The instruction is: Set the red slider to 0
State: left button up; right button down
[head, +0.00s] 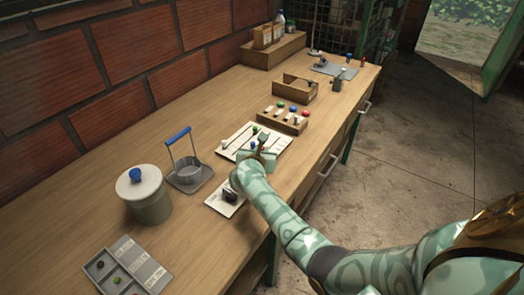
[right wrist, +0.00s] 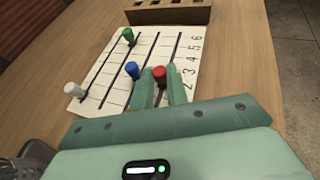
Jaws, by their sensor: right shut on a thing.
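The slider board (right wrist: 105,78) is a white panel with dark slots and numbers along its right edge; 2 to 6 are readable and the lower end is hidden by my gripper. It also shows in the head view (head: 272,142). The red slider (right wrist: 160,74) stands in the rightmost slot, near 2 and 3. My right gripper (right wrist: 161,84) is shut on it, one finger on each side; in the head view the gripper (head: 259,153) hides the red knob. The blue slider (right wrist: 132,69) is close to the left finger. My left gripper is not in view.
The green slider (right wrist: 128,35) is higher on the board, and the white slider (right wrist: 73,88) is low at the left. Behind the board stands a wooden rack (head: 282,122) with coloured knobs. A lidded pot (head: 146,203) and a small plate with a dark switch (head: 217,204) are nearer.

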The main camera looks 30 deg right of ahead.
jog(key=a, duration=0.1)
jog(key=s+a, duration=0.1)
jog(key=a, duration=0.1)
jog(key=s+a, duration=0.1)
jog(key=shift+a, duration=0.35)
jog(key=c, duration=1.3)
grip_release()
jog(key=shift+c, duration=0.2)
